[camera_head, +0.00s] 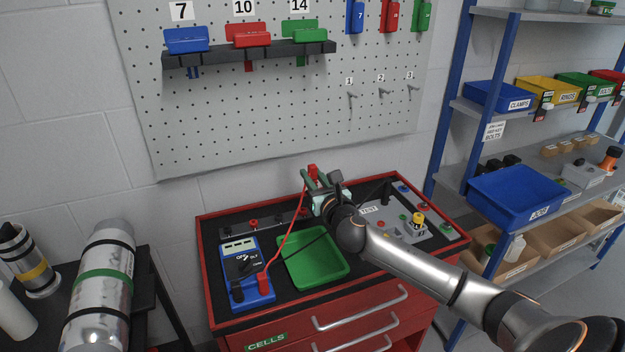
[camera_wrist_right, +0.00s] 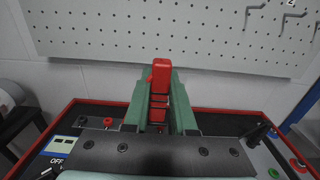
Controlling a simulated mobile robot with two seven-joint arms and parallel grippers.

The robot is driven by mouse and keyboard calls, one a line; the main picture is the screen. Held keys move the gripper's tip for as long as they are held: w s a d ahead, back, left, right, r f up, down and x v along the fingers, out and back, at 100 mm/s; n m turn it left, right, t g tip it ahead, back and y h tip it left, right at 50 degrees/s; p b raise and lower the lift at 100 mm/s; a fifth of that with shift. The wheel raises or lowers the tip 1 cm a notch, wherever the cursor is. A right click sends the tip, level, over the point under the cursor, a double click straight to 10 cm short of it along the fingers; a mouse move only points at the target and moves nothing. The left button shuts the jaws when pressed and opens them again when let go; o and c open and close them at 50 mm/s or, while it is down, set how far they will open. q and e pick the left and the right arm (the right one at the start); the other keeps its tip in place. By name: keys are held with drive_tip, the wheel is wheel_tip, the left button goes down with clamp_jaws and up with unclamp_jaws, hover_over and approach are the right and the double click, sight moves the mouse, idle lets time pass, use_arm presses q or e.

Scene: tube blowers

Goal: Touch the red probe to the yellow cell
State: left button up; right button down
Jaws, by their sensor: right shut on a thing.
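My right gripper (camera_head: 312,182) is shut on the red probe (camera_head: 312,170) and holds it above the back of the red-rimmed cart top. In the right wrist view the red probe (camera_wrist_right: 160,78) stands upright between the green fingers (camera_wrist_right: 160,100). A red lead runs from the probe down to the blue meter (camera_head: 241,262). The yellow cell (camera_head: 418,219) stands in a grey holder (camera_head: 400,230) at the right of the cart top, well apart from the probe. My left gripper is not in view.
A green tray (camera_head: 318,280) lies on the cart in front of my gripper. A black upright piece (camera_head: 387,187) stands near the "TEST" label, and a black lead crosses the tray. A pegboard (camera_head: 280,110) rises behind. Shelves with a blue bin (camera_head: 515,195) are at right.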

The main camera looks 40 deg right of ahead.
drive_tip(key=shift+r, duration=1.3)
